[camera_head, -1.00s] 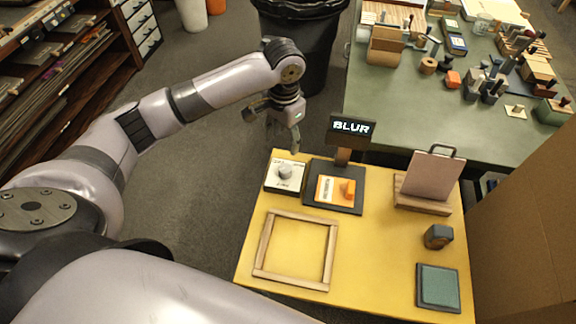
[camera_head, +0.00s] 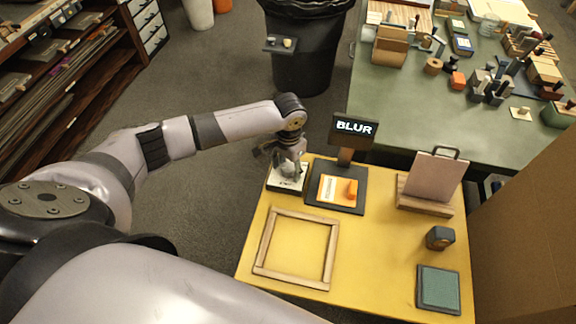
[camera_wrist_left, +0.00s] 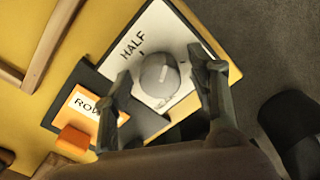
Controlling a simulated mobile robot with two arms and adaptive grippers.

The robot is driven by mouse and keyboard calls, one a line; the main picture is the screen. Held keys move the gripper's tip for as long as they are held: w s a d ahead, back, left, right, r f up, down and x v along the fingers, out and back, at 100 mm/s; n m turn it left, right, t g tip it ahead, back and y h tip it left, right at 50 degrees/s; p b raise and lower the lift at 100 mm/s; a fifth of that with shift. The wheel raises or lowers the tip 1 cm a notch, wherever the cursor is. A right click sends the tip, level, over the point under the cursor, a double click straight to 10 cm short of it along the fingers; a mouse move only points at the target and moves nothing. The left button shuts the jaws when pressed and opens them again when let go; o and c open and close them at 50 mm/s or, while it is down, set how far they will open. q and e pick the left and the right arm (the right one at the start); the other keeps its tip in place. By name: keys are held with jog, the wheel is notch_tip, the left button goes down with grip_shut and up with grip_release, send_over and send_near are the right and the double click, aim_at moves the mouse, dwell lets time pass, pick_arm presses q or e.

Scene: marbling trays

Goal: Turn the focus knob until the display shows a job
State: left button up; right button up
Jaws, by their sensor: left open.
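The display (camera_head: 354,128) reads "BLUR" and stands on a post behind the dark base (camera_head: 352,206). The focus knob is a grey round knob; it shows in the left wrist view (camera_wrist_left: 160,75) on a white plate (camera_wrist_left: 128,28) with the word "HALF". My left gripper (camera_head: 287,172) is over the knob plate and hides most of the knob in the head view. In the left wrist view its two open fingers (camera_wrist_left: 163,80) stand on either side of the knob; I cannot tell if they touch it. An orange card (camera_head: 334,189) lies on the dark base. My right gripper is not in view.
The yellow table also holds a wooden frame (camera_head: 264,246), a board on a wooden stand (camera_head: 425,203), a small dark block (camera_head: 439,238) and a teal pad (camera_head: 438,308). A green table (camera_head: 420,118) with many tools stands behind. A cardboard panel (camera_head: 530,220) borders the right side.

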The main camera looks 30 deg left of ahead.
pick_arm(q)
jog(key=c, duration=1.2)
jog(key=shift+o, duration=0.2)
jog(key=shift+r+n+p, duration=0.2)
jog(key=shift+n+p, duration=0.3)
jog(key=shift+p, duration=0.35)
jog(key=n+p, duration=0.5)
jog(key=p, duration=0.2)
jog(key=shift+d+n, duration=0.1)
jog(key=shift+n, duration=0.3)
jog(key=n+p, duration=0.3)
jog(key=shift+f+n+p, duration=0.15)
jog(key=shift+n+p, duration=0.6)
jog(key=shift+n, duration=0.25)
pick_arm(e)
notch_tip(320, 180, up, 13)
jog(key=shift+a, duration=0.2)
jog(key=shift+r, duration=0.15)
pick_arm(q)
jog(key=shift+w, duration=0.1)
